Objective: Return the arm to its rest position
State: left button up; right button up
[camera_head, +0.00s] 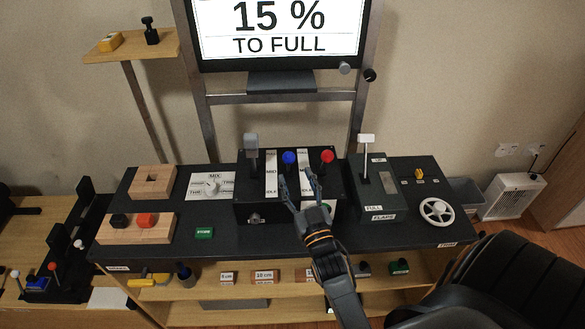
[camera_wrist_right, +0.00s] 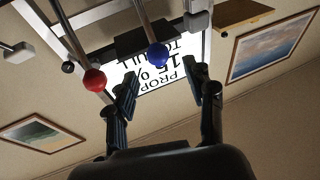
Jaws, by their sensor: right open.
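My right gripper (camera_head: 298,186) is in front of the throttle box (camera_head: 240,212) at the middle of the dark desk, its two fingers spread and empty. The blue-knobbed lever (camera_head: 289,157) and the red-knobbed lever (camera_head: 327,156) stand just beyond its fingertips. In the right wrist view the open fingers (camera_wrist_right: 168,95) show with the blue knob (camera_wrist_right: 157,54) between and beyond them and the red knob (camera_wrist_right: 94,80) to the left. I cannot see contact with either knob. My left gripper is not in view.
A screen (camera_head: 280,30) reading "15 %" and "TO FULL" stands behind the desk. The white-handled flaps lever (camera_head: 366,139) and a small white wheel (camera_head: 436,210) are to the right. Wooden blocks (camera_head: 152,181) sit left. A black chair (camera_head: 480,280) stands at the front right.

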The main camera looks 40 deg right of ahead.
jog(key=shift+s+a+f, duration=0.1)
jog(key=shift+s, duration=0.2)
dwell(0.4)
